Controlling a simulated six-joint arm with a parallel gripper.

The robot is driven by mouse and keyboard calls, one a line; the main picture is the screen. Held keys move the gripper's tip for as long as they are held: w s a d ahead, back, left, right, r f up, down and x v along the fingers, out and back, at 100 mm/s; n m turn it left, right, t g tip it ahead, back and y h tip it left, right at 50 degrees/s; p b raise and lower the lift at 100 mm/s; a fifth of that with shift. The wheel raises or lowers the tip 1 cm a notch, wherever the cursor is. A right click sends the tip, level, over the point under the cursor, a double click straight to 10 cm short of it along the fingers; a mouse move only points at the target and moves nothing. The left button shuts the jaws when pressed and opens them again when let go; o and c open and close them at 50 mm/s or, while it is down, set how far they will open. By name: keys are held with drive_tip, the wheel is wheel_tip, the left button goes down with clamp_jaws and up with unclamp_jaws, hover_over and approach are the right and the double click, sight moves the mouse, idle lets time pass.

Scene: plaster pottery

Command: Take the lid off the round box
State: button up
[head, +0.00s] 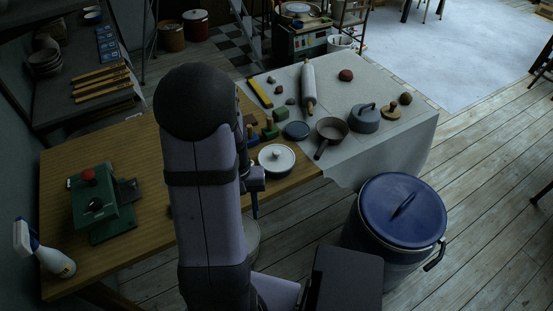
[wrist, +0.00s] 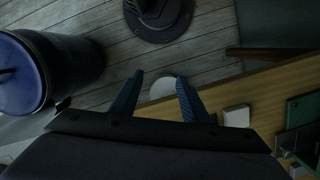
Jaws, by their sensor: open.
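A round white lidded container (head: 277,158) with a small knob stands near the table's right front edge in the head view. It looks like the round box, and its lid is on. My gripper (head: 255,209) hangs in front of the table edge, below and left of it in the picture, apart from it. In the wrist view my gripper (wrist: 160,84) is open, with two blue fingers spread and nothing held. A pale round thing (wrist: 163,88) shows beyond the fingers, lower down; I cannot tell what it is. My arm hides part of the table.
A dark pan (head: 332,130), a grey handled lid (head: 364,118), a blue disc (head: 296,131) and small blocks (head: 270,129) crowd behind the white container. A big blue lidded bin (head: 403,210) stands on the floor at right. A green press (head: 103,205) stands on the left.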

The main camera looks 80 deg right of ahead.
drive_tip(key=s+d+m+h, duration=0.2)
drive_tip(key=s+d, duration=0.2)
drive_tip(key=d, duration=0.8)
drive_tip(key=m+h, duration=0.1)
drive_tip(key=h, duration=0.2)
approach(277, 152)
drive_tip(key=shift+s+d+f+m+t, duration=0.25)
drive_tip(key=shift+d+f+m+t, duration=0.05)
drive_tip(key=shift+d+m, duration=0.1)
drive_tip(key=shift+f, duration=0.1)
drive_tip(key=shift+a+p+x, duration=0.1)
drive_tip(key=shift+p+x, duration=0.45)
drive_tip(key=shift+x, duration=1.25)
drive_tip(key=shift+a+p+x, duration=0.15)
drive_tip(key=shift+p+x, duration=0.35)
drive_tip(key=shift+x, duration=1.3)
drive_tip(key=shift+f, duration=0.1)
drive_tip(key=shift+c, duration=0.7)
clamp_jaws()
